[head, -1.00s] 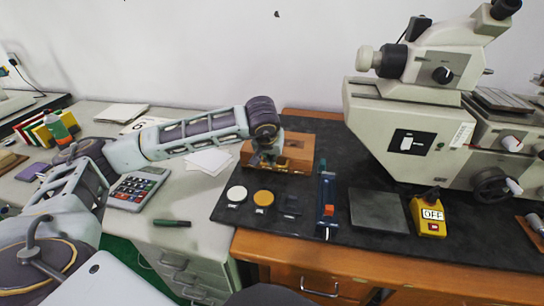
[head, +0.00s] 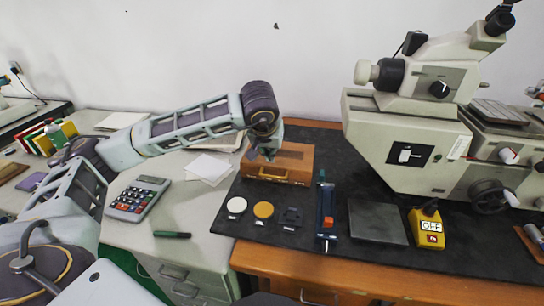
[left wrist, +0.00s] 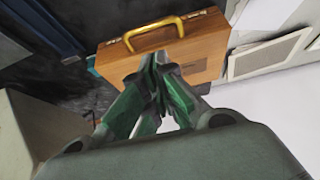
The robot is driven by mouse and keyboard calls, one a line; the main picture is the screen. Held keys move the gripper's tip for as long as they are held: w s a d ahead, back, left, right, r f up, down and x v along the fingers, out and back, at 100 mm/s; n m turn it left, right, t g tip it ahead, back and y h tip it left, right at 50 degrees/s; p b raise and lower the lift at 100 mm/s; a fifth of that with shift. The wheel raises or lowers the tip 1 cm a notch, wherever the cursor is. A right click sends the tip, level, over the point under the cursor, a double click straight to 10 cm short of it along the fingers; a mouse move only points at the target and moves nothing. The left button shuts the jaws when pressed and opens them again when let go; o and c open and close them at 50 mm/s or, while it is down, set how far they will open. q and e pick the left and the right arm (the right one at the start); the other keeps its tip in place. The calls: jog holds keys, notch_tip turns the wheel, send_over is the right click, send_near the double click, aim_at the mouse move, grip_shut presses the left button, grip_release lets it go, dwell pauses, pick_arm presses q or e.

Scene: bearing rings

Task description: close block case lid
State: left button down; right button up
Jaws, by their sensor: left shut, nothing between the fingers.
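The block case (head: 297,160) is a brown wooden box with a yellow handle on its front, on the dark mat behind the discs. Its lid looks down flat, though my gripper hides part of its left side. In the left wrist view the case (left wrist: 198,48) shows its wood and its yellow handle (left wrist: 155,32). My left gripper (head: 264,154) is over the left part of the case, its fingers pointing down. In the left wrist view its green fingertips (left wrist: 158,60) are together and empty, in front of the case; I cannot tell whether they touch it. My right gripper is not in view.
A large microscope (head: 415,130) stands to the right. In front of the case lie a white disc (head: 236,205), a yellow disc (head: 263,210) and a blue-and-red tool (head: 327,209). A grey plate (head: 377,221) and yellow OFF box (head: 427,228) lie further right. A calculator (head: 138,198) is at left.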

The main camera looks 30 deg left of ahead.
pick_arm(q)
jog(key=shift+v, duration=2.8)
jog(key=shift+s+f, duration=0.15)
jog(key=shift+s, duration=0.1)
